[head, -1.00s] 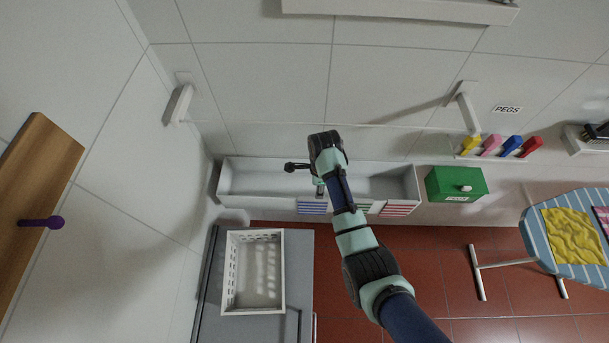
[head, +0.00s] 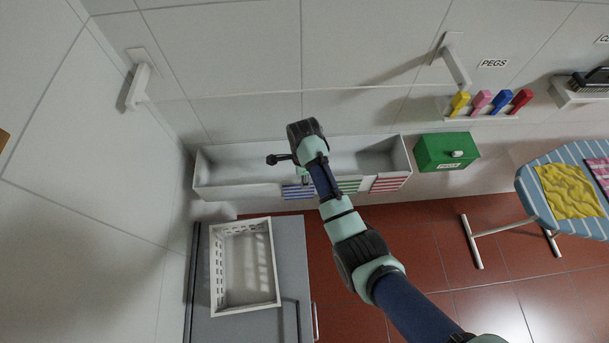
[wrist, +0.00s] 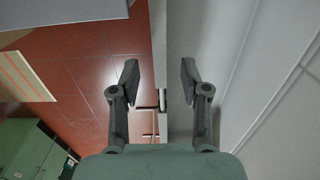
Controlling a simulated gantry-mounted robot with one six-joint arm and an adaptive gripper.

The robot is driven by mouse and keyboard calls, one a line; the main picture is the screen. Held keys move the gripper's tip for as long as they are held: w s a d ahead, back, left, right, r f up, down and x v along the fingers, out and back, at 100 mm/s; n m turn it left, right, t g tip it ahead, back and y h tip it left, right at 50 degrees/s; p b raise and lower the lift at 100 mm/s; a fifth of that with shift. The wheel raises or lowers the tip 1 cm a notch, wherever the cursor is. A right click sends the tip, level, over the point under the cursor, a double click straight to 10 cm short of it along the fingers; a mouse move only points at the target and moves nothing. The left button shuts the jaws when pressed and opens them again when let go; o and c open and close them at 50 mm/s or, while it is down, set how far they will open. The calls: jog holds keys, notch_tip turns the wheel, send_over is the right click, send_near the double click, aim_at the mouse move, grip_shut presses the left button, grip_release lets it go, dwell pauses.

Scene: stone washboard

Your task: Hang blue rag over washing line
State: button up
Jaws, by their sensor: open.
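The blue rag (head: 297,191), striped blue and white, hangs over the front edge of the white trough, left of a green-striped and a red-striped rag. The washing line (head: 375,89) is a thin pale cord running across the wall between two white brackets, above the trough. I cannot make out the blue rag in the wrist view.
The trough (head: 203,176) stands against the wall. A white basket (head: 216,266) sits on a grey cabinet below it. A green box (head: 446,151), coloured pegs (head: 484,102) and a striped ironing board (head: 530,206) are to the right.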

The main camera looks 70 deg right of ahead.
jog(key=shift+f+b, duration=1.35)
jog(key=shift+f, duration=1.3)
grip_shut()
jog(key=shift+r, duration=0.2)
notch_tip(320, 180, up, 11)
jog(key=p, duration=1.2)
jog(key=shift+f, duration=0.1)
